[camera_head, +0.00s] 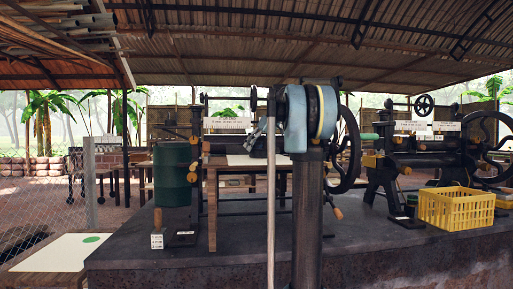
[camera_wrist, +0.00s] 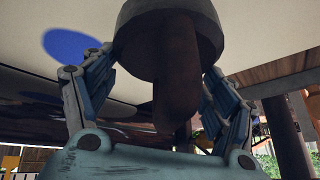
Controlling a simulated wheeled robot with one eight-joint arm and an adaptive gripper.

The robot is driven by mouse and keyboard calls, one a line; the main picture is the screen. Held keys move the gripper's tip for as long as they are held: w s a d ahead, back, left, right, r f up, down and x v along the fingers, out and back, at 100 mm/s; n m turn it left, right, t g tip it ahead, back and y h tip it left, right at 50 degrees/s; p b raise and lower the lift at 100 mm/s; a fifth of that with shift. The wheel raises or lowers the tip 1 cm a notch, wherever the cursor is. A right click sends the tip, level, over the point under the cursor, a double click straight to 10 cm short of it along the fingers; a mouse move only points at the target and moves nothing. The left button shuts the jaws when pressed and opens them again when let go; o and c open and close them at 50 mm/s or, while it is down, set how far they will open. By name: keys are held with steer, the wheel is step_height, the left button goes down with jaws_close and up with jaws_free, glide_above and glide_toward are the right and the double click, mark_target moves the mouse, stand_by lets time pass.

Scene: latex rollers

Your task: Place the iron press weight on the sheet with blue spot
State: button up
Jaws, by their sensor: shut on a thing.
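The iron press weight (camera_wrist: 170,28) is a dark round disc with a brown stem-like handle (camera_wrist: 178,85), seen in the wrist view. My gripper (camera_wrist: 163,62) has its blue-grey fingers on both sides of the handle and is shut on it. The wrist picture appears upside down, with a pale sheet (camera_wrist: 265,30) across the top. The blue spot (camera_wrist: 75,44) lies left of the disc, partly behind a finger. I cannot tell whether the disc touches the sheet.
Another pale sheet with a green spot (camera_head: 91,239) lies on a wooden surface at lower left. A green barrel (camera_head: 174,175) stands left of the table. Roller machines (camera_head: 425,160) and a yellow crate (camera_head: 455,208) stand on the right of the dark platform (camera_head: 235,240).

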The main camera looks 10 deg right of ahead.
steer(key=o, duration=2.1)
steer(key=v, duration=1.2)
